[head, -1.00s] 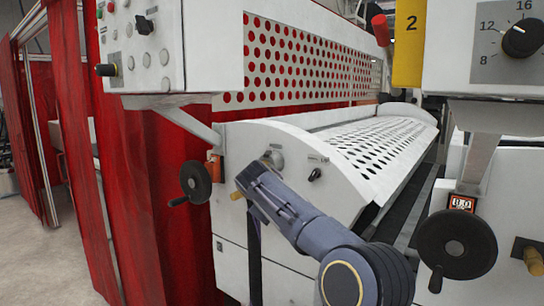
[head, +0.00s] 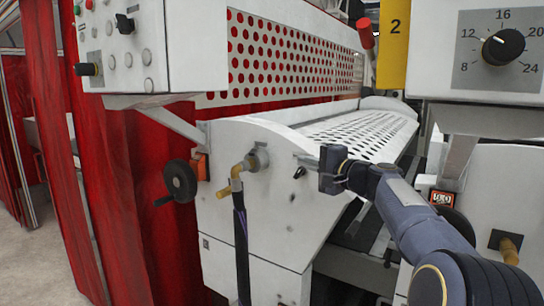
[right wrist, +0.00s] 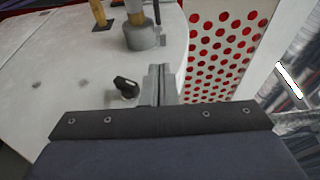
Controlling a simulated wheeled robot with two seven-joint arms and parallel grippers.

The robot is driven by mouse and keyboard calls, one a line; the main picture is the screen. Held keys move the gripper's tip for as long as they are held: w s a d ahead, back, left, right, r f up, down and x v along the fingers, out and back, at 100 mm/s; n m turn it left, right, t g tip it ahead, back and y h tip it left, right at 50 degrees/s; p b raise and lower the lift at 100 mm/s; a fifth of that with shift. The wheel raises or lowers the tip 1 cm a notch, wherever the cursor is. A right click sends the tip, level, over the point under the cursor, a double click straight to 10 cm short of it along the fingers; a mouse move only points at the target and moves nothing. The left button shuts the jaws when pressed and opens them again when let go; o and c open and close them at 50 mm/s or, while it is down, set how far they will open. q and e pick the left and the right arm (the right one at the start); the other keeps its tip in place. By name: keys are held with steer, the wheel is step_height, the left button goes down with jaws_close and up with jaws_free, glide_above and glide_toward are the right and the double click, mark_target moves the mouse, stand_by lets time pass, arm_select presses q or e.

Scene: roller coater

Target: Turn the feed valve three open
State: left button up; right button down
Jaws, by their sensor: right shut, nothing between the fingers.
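A small black knob (head: 299,172) sits on the white end panel of the roller machine; it also shows in the right wrist view (right wrist: 126,88). Left of it on the panel is a grey fitting with a brass-coloured pipe elbow (head: 237,171) and a dark hose hanging down; the fitting is at the top in the wrist view (right wrist: 143,35). I cannot read which of these is marked as feed valve three. My right gripper (head: 306,160) is shut and empty, its fingertips pointing left close to the black knob. In the wrist view the fingers (right wrist: 160,82) are just right of the knob. Contact is not clear.
A black handwheel (head: 179,182) stands out at the panel's left, by red curtains (head: 140,190). A control box (head: 150,45) overhangs upper left. A dial box (head: 502,47) overhangs my right arm. The perforated cover (head: 360,130) slopes behind the gripper.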

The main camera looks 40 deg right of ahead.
steer(key=p, duration=0.4)
glide_toward(256, 151)
steer(key=w+d, duration=0.3)
steer(key=w+a, duration=0.1)
steer(key=w+a+p, duration=0.1)
steer(key=w, duration=0.1)
steer(key=shift+w+a+f+p, duration=0.15)
steer(key=shift+w+a+p, duration=0.1)
steer(key=shift+p, duration=0.05)
